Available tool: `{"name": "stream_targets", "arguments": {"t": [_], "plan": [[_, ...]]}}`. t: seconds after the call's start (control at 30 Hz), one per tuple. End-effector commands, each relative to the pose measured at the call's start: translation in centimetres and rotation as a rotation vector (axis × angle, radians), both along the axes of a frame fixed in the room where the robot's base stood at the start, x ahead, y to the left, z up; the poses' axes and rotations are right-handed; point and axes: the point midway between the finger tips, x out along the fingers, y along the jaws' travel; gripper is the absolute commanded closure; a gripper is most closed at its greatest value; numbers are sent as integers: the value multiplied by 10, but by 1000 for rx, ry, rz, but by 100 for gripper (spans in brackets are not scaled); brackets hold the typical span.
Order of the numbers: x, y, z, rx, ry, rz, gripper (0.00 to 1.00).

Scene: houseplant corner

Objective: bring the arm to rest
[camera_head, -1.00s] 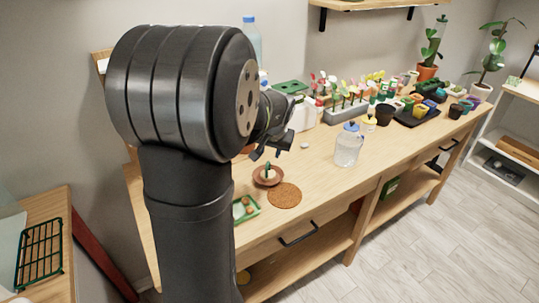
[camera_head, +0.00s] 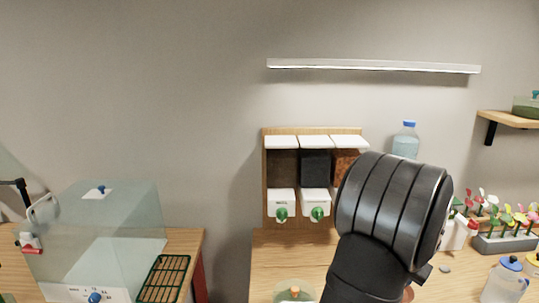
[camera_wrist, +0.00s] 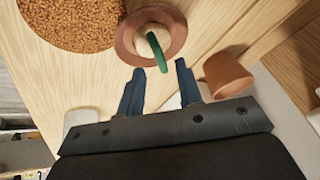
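My gripper (camera_wrist: 160,66) is open in the wrist view, its two dark blue fingers apart with nothing held between them. Just past the fingertips is a terracotta saucer (camera_wrist: 177,28) holding a pale round thing with a green stem (camera_wrist: 157,52). The stem's end shows near the gap between the fingertips; I cannot tell how far below it is. In the head view my black arm stands at the lower right and hides most of the gripper.
The wrist view shows a round brown mat (camera_wrist: 70,20) and a terracotta pot (camera_wrist: 228,75). In the head view are a wall dispenser (camera_head: 283,203), a blue-capped bottle (camera_head: 405,142), a clear jar (camera_head: 503,282), a flower planter (camera_head: 505,243), a clear box (camera_head: 100,240) and a green rack (camera_head: 163,278).

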Motion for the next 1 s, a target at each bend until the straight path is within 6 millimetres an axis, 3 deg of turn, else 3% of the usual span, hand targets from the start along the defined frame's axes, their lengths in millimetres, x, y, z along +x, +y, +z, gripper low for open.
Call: {"name": "stream_targets", "arguments": {"t": [0.27,0.33,0.53,1.0], "plan": [[16,-6,-39,0,0,1,67],[16,-7,-23,-4,-4,1,67],[16,-6,-8,-2,-1,1,67],[15,-6,-9,1,1,0,67]]}}
